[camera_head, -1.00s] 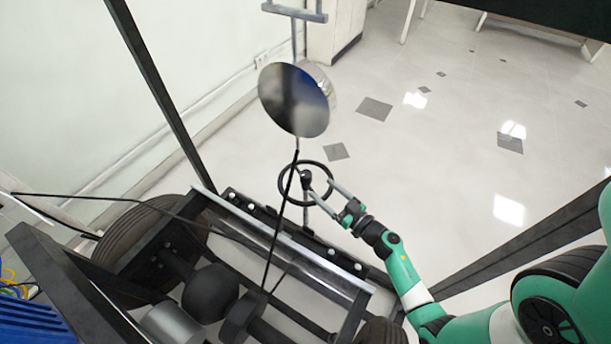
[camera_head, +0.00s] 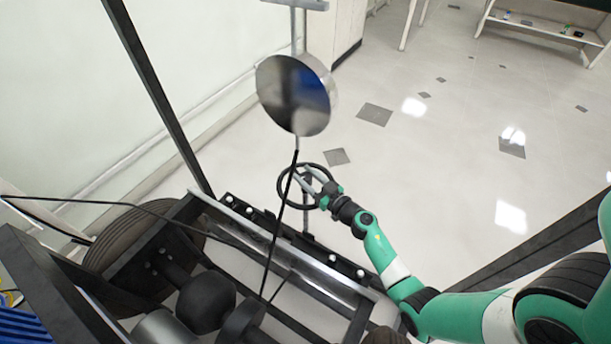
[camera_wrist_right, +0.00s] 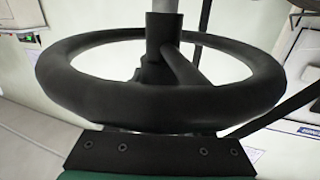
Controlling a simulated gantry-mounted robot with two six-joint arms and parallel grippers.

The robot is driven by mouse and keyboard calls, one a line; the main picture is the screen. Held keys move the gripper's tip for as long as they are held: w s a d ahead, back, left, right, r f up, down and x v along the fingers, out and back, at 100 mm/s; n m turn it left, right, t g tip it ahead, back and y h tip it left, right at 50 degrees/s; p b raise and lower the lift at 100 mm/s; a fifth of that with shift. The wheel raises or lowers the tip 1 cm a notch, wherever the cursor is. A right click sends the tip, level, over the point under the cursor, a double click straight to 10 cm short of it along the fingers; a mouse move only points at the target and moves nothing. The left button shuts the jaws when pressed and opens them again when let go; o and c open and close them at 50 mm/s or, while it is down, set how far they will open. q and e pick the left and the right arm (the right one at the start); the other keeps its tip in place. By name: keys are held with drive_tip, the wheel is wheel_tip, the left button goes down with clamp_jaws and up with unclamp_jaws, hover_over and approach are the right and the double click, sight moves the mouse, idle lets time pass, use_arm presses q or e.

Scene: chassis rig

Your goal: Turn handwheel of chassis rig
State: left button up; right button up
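The black handwheel (camera_head: 281,190) stands above the front of the chassis rig (camera_head: 340,279) in the head view. My right gripper (camera_head: 308,178) reaches it from the right, with its two grey fingers apart and over the wheel, near the right part of the rim. In the right wrist view the wheel's rim (camera_wrist_right: 160,108) fills the middle, close in front of the bolted gripper plate. The hub and spoke show behind the rim. The fingers are hidden in that view, so contact with the rim cannot be told. My left gripper is not in view.
A round mirror-like disc (camera_head: 294,95) on a post stands behind the wheel. A thin black cable (camera_head: 278,225) passes in front of the wheel. Dark frame bars (camera_head: 160,100) rise at the left. Open tiled floor (camera_head: 440,170) lies right of the wheel.

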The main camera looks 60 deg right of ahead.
clamp_jaws()
idle(1.0)
